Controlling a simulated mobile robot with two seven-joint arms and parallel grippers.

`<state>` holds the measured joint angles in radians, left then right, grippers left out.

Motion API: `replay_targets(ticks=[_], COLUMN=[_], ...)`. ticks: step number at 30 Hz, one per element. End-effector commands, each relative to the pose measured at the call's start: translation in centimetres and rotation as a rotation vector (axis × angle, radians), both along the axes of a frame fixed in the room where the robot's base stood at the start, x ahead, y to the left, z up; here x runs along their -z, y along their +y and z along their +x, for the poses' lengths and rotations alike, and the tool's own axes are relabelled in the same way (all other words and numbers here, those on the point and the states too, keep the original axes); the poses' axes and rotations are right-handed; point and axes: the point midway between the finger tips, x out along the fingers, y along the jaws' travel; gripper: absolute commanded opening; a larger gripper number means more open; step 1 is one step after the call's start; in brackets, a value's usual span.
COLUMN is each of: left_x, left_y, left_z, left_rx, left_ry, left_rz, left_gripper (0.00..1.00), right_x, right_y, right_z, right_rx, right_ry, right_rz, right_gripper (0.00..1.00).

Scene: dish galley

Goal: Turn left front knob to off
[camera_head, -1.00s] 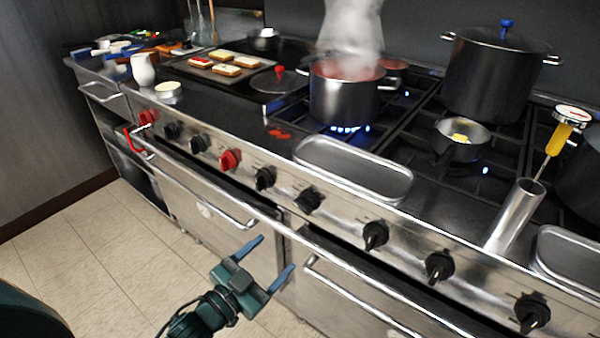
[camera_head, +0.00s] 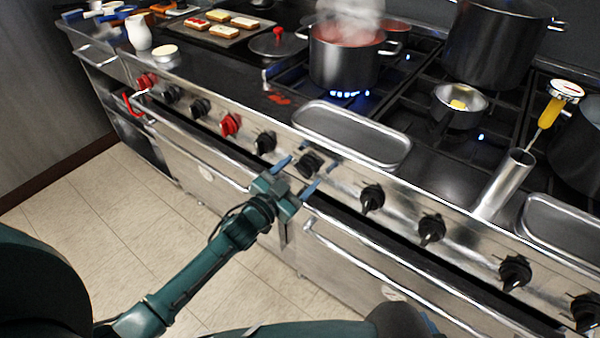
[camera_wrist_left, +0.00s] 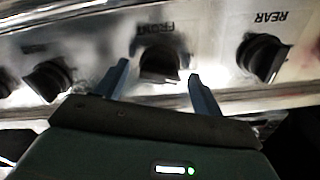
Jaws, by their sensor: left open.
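The front knob (camera_head: 310,163) is black and sits on the steel control panel. In the left wrist view the same knob (camera_wrist_left: 160,64) is under an upside-down FRONT label. My left gripper (camera_head: 307,172) is open, its blue fingers one on each side of this knob. In the left wrist view its fingertips (camera_wrist_left: 158,72) straddle the knob, with gaps showing on both sides. Blue flames (camera_head: 348,94) burn under the steaming pot (camera_head: 342,65) behind. My right arm enters at the bottom edge; a blue piece there may be its gripper, mostly cut off.
The knob labelled REAR (camera_wrist_left: 262,57) is close beside. Oven handles (camera_head: 365,265) stick out below the panel. A steel tray (camera_head: 352,138) lies above the knobs. A thermometer (camera_head: 551,113) leans in a metal cylinder (camera_head: 503,185). The floor (camera_head: 125,235) at left is clear.

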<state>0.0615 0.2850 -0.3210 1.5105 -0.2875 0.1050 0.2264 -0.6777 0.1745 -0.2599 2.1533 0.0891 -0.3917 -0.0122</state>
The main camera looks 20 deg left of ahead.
Motion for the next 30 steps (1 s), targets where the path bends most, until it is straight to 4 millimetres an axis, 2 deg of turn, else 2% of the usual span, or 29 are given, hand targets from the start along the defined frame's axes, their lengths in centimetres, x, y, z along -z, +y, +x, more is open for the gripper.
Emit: replay_targets(ticks=[4, 12, 28, 30], left_x=[0.02, 0.00, 0.00, 0.00], left_y=[-0.38, -0.42, -0.39, -0.39], left_z=[0.83, 0.94, 0.91, 0.91], left_rx=[0.001, 0.001, 0.001, 0.001], left_ry=[0.001, 0.000, 0.000, 0.000], left_rz=[-0.001, 0.000, 0.000, 0.001], left_gripper=[0.68, 0.68, 0.25, 0.24], right_x=[0.01, -0.03, -0.05, -0.05], right_y=[-0.01, -0.01, 0.00, 0.00], right_z=[0.01, 0.02, 0.03, 0.03], right_rx=[0.001, 0.001, 0.001, 0.001], right_ry=[-0.001, 0.000, -0.001, -0.001], right_rz=[0.001, 0.002, 0.002, 0.002], right_gripper=[0.36, 0.36, 0.36, 0.36])
